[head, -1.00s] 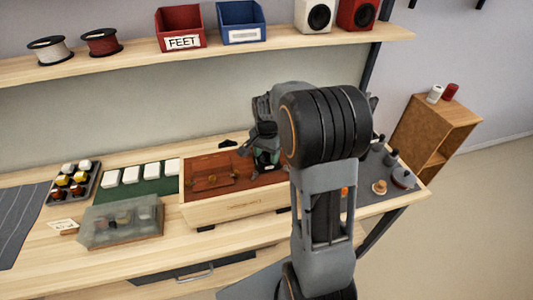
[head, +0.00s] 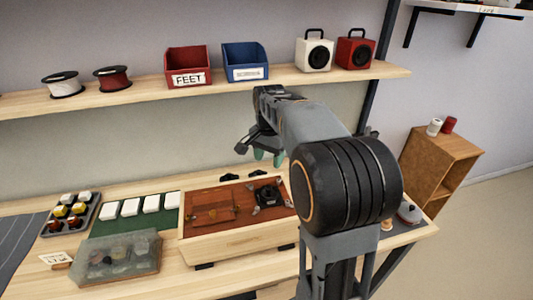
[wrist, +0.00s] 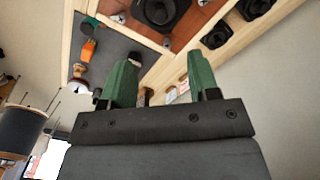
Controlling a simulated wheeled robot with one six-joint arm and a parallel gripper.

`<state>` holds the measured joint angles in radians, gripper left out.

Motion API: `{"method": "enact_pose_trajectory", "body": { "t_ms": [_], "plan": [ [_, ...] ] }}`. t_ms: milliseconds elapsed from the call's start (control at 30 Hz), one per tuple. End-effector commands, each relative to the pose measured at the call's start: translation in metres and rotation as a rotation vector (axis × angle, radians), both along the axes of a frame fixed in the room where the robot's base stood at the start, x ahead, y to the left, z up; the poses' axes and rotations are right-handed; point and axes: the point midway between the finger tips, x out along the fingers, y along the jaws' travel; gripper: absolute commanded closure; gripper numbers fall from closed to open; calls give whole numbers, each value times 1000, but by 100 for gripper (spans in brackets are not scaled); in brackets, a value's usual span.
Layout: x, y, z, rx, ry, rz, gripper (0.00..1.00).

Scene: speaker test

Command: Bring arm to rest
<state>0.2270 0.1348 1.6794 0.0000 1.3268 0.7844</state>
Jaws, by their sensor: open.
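My gripper (head: 267,157) is raised above the back of the workbench, in front of the wall and below the shelf. Its green fingers stand apart with nothing between them in the wrist view (wrist: 161,82). Below it is a light wooden box (head: 235,244) with a red-brown panel. A black round speaker driver (head: 268,193) sits on the right part of that panel, apart from my gripper. The driver also shows at the top of the wrist view (wrist: 160,10). My arm hides the right part of the bench.
The shelf (head: 220,86) above carries a red bin (head: 188,66), a blue bin (head: 244,62), spools and two speakers. A translucent case (head: 117,258), white blocks on a green mat (head: 130,224) and a tray (head: 54,225) lie left. A wooden cabinet (head: 436,160) stands right.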

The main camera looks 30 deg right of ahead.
Motion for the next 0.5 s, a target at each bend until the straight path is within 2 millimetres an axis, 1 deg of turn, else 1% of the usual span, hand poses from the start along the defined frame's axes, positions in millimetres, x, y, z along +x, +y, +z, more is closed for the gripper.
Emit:
{"method": "enact_pose_trajectory", "body": {
  "t_ms": [100, 267, 367, 433, 500],
  "plan": [
    [0, 0, 6, 0, -1, 0, 45],
    [0, 0, 8, 0, 0, 0, 45],
    [4, -1, 8, -6, -21, 81, 45],
    [2, 0, -8, -8, -24, 184, 45],
    [-12, 4, -22, -16, -37, 317, 45]
  ]
}}
